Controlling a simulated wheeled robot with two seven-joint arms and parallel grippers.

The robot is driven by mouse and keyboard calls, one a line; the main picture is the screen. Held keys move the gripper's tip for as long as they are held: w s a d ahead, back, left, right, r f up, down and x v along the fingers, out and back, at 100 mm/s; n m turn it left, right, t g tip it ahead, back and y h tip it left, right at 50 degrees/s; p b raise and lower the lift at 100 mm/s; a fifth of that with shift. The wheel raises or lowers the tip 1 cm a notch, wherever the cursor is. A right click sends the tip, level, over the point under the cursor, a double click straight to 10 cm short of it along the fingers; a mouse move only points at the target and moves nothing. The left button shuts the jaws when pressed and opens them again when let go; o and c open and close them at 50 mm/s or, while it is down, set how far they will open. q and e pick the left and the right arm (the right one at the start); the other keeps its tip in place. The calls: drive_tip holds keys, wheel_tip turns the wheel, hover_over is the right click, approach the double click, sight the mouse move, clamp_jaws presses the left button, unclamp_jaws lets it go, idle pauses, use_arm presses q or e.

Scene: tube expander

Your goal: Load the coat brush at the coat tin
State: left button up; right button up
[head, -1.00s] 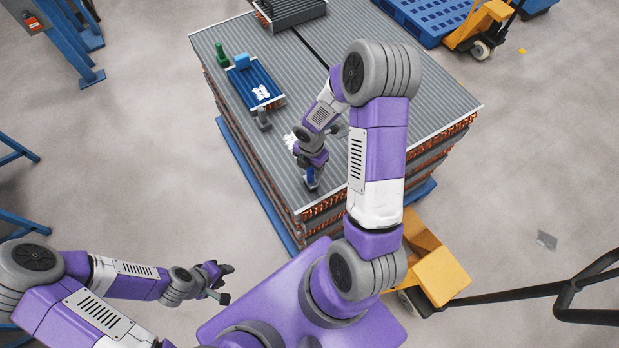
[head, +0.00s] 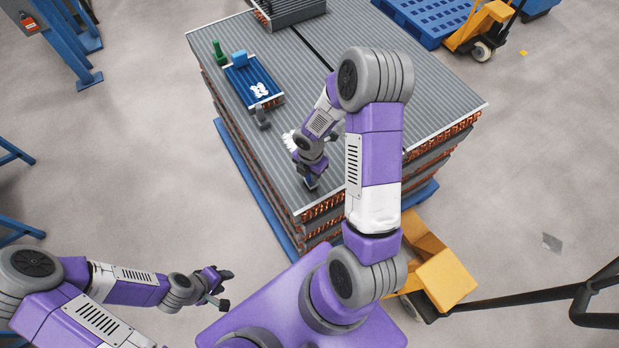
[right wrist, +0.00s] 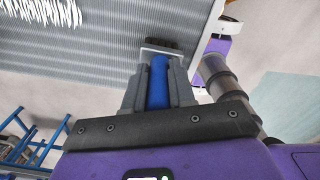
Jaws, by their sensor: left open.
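The coat brush (right wrist: 158,82) shows in the right wrist view, with a blue handle, a pale metal collar and a dark bristle end. My right gripper (right wrist: 157,92) is shut around its handle, bristles pointing away from the wrist. In the head view the right gripper (head: 311,176) is over the near part of the ribbed grey top, with a bit of blue brush below it. I cannot tell whether the bristles touch anything. No thing is clearly recognisable as the coat tin. My left gripper (head: 219,288) is open and empty, out over the floor at the lower left.
A dark finned block (head: 288,12) lies at the back.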

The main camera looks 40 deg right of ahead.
clamp_jaws()
wheel_tip(320, 180, up, 5)
drive_tip(key=p, duration=0.4)
drive_tip(key=shift+p, duration=0.3)
drive_tip(key=shift+r, duration=1)
